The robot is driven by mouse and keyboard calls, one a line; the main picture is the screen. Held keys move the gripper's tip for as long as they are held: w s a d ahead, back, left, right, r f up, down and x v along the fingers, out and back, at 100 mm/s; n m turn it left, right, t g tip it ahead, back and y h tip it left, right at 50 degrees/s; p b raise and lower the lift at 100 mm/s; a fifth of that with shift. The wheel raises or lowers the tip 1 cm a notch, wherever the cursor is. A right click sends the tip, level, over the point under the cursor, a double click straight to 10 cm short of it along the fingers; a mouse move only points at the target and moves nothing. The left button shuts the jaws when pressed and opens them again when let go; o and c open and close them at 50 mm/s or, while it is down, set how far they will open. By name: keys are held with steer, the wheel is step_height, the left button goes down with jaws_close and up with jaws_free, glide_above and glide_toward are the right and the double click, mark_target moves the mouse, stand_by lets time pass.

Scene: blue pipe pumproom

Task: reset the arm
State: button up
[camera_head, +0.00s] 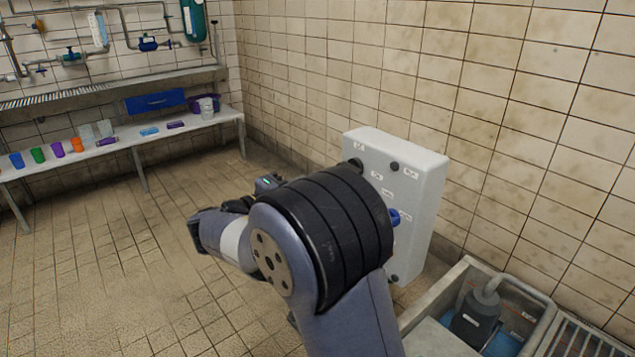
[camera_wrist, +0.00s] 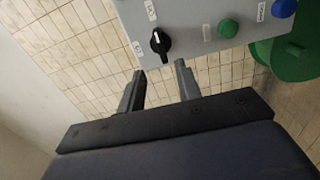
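My arm shows large in the middle of the head view, bent in front of a pale grey control box (camera_head: 410,185) by the tiled wall. My gripper (camera_wrist: 158,82) shows in the wrist view with its two dark fingers apart and nothing between them. Its fingertips are just below a black rotary knob (camera_wrist: 160,44) on the box's panel (camera_wrist: 190,30), and I cannot tell whether they touch the box. A green button (camera_wrist: 228,28) and a blue button (camera_wrist: 284,8) are on the same panel. In the head view the arm hides the gripper's fingers and part of the box.
A white bench (camera_head: 120,142) with several coloured cups stands at the back left, under a metal shelf and pipes. A sink (camera_head: 450,315) with a dark pump (camera_head: 476,318) is at the lower right. A green round object (camera_wrist: 285,58) is beside the panel. The left floor is clear.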

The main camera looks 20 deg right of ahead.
stand_by(0.3)
steer(key=b+x, duration=0.1)
steer(key=x, duration=0.9)
steer(key=shift+d+n, duration=0.3)
steer(key=shift+w+b, duration=0.1)
steer(key=shift+b, duration=0.5)
